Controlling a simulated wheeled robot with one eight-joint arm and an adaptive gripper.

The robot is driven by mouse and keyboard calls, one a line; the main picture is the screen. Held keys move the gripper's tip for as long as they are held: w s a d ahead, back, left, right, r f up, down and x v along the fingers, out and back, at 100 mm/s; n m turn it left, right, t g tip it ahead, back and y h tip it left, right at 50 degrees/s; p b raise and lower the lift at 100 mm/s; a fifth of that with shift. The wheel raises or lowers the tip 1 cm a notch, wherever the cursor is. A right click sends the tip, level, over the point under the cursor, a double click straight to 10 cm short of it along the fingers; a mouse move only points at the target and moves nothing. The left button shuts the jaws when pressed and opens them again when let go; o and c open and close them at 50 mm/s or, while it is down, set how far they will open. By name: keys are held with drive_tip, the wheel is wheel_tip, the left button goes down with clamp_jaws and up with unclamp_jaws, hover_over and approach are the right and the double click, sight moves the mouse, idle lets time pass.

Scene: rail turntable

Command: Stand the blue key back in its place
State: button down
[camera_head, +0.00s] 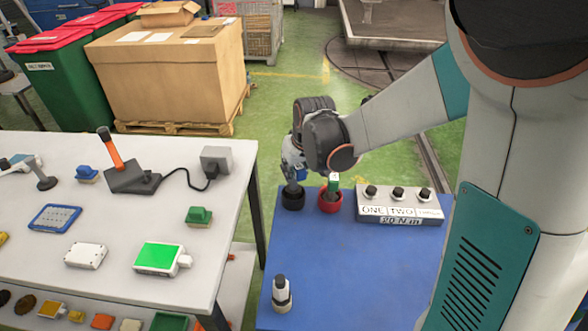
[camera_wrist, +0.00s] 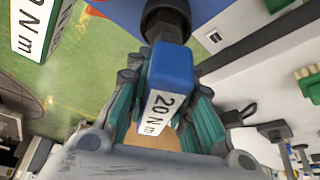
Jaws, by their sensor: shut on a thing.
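The blue key (camera_wrist: 172,66) has a blue block head with a white "20 N m" label and a dark shaft. My gripper (camera_wrist: 170,112) is shut on its head. In the head view the blue key (camera_head: 293,173) hangs below my gripper (camera_head: 297,160), roughly upright, over the black round holder (camera_head: 293,200). Its shaft end meets the holder (camera_wrist: 165,14) in both views; I cannot tell how deep it sits. A green-and-white key (camera_head: 333,182) stands in the red holder (camera_head: 330,203) just right; its "20 N m" label shows in the wrist view (camera_wrist: 38,28).
The holders stand at the back of a blue tabletop (camera_head: 340,265). A grey panel (camera_head: 400,207) with several black knobs is right of them. A black-and-white item (camera_head: 281,294) stands at the front left. A white table (camera_head: 120,220) with tools is on the left.

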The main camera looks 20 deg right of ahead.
drive_tip(key=shift+f+b, duration=1)
drive_tip(key=shift+f, duration=0.4)
drive_tip(key=c, duration=1.3)
unclamp_jaws()
drive_tip(key=shift+r, duration=0.15)
drive_tip(key=v, duration=1.2)
